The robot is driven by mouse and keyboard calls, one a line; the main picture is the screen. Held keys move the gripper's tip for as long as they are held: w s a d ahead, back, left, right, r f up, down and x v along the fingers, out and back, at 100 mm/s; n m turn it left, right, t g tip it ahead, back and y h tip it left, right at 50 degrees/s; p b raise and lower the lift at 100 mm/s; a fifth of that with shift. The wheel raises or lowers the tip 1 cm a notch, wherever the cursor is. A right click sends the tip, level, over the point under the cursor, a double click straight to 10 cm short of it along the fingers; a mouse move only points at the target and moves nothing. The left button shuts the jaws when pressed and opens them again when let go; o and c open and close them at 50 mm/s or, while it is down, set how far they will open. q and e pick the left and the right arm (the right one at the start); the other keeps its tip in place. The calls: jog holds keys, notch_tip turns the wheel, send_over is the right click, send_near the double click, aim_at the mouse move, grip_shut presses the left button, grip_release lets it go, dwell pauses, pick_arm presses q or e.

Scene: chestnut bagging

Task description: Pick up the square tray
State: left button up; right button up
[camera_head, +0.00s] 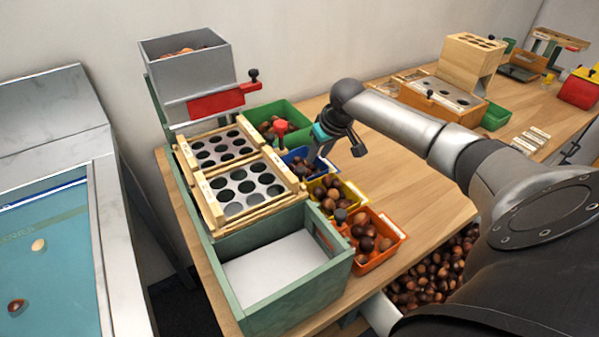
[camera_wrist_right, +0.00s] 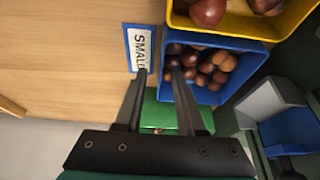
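No single thing stands out clearly as the square tray. Two wood-framed plates with round holes lie on the green sorting stand, a rear one (camera_head: 222,147) and a front one (camera_head: 243,190). In front of them is an open green box (camera_head: 290,308) with a pale flat floor (camera_head: 273,268). My right gripper (camera_head: 319,163) is over the blue bin of chestnuts, to the right of the plates. In the right wrist view my gripper (camera_wrist_right: 159,72) has its two fingers apart with nothing held between them. My left gripper is out of view.
Blue (camera_wrist_right: 217,96), yellow (camera_head: 356,191) and orange (camera_head: 391,228) bins of chestnuts line the stand's right side. A green bin (camera_head: 290,108) and grey hopper (camera_head: 190,75) stand behind. A "SMALL" label (camera_wrist_right: 140,48) lies beside the blue bin. Bare tabletop (camera_head: 420,190) is to the right.

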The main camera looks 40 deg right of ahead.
jog(key=shift+f+p, duration=0.3)
jog(key=shift+p, duration=0.15)
dwell(0.5)
grip_shut()
jog(key=shift+r, duration=0.1)
dwell(1.1)
